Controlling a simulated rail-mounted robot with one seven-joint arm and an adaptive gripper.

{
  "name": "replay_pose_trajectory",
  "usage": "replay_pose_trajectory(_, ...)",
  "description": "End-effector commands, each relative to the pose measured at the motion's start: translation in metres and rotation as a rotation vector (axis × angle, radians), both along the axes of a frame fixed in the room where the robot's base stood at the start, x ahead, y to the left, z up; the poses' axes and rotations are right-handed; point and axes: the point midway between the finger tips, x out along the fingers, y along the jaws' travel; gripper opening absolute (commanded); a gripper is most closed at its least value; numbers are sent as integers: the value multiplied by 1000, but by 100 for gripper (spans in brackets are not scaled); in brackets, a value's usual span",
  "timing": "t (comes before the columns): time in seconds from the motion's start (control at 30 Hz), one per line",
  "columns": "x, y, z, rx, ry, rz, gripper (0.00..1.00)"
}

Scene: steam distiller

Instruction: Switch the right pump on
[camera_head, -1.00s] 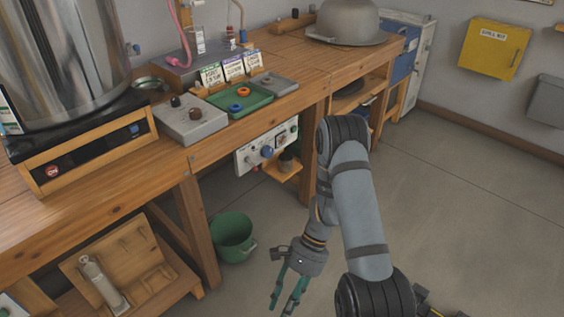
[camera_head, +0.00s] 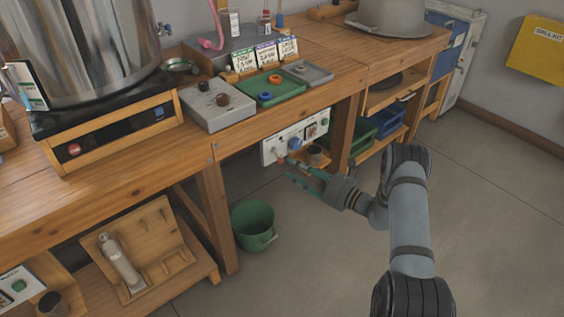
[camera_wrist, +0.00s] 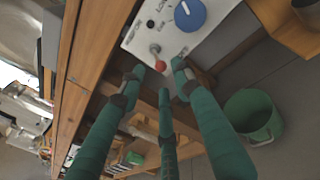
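The white pump panel (camera_head: 292,138) hangs under the bench's front edge, with a blue dial (camera_head: 295,143). In the wrist view the panel (camera_wrist: 150,38) fills the upper middle, with a large blue dial (camera_wrist: 190,14) and a toggle lever with a red ball tip (camera_wrist: 160,65). My gripper (camera_head: 289,169) is just in front of the panel's lower left part. In the wrist view its green fingers (camera_wrist: 161,76) are spread apart, with the red tip seen between the fingertips. The fingers hold nothing; I cannot tell whether they touch the lever.
A small shelf with a dark cup (camera_head: 315,155) is right of my fingers. A bench leg (camera_head: 345,135) stands farther right. A green bucket (camera_head: 254,227) is on the floor below. Another white panel (camera_head: 20,284) is at the lower left. The floor at right is clear.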

Motion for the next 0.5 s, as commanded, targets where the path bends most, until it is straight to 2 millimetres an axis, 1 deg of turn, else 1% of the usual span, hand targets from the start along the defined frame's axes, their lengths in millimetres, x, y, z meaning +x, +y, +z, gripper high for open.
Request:
replay_pose_trajectory(0.03,5,10,-2,0,-3,4,33)
replay_pose_trajectory(0.2,22,34,-2,-1,-3,4,33)
replay_pose_trajectory(0.37,33,48,-1,-1,0,2,33)
replay_pose_trajectory(0.5,36,52,-1,-1,1,0,33)
